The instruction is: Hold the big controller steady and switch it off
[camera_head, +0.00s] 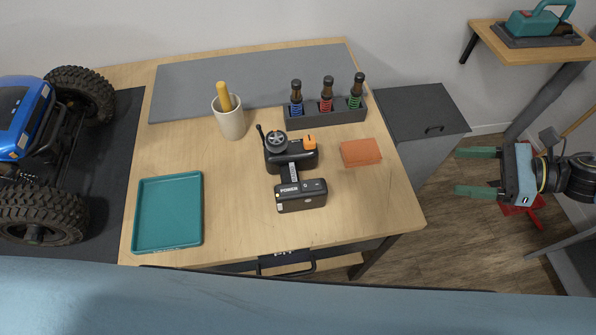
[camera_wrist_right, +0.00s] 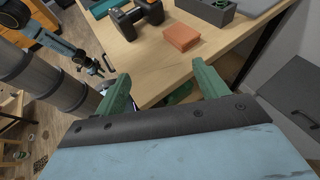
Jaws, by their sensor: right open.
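The big controller (camera_head: 291,165) stands upright on the wooden table, near its middle. It is black, with a round wheel, an orange part on top and a wide base marked POWER (camera_head: 301,195). A small yellow spot shows at the base's left end. Part of the controller also shows at the top of the right wrist view (camera_wrist_right: 137,17). My right gripper (camera_head: 474,172) is open and empty, off to the right of the table above the floor. Its green fingers (camera_wrist_right: 160,88) are wide apart with nothing between them. My left gripper is not in view.
An orange block (camera_head: 361,152) lies right of the controller. A rack (camera_head: 328,114) with three shock absorbers and a cream cup (camera_head: 230,120) stand behind it. A teal tray (camera_head: 168,212) and a blue crawler (camera_head: 28,125) are left. A grey cabinet (camera_head: 420,115) adjoins the table.

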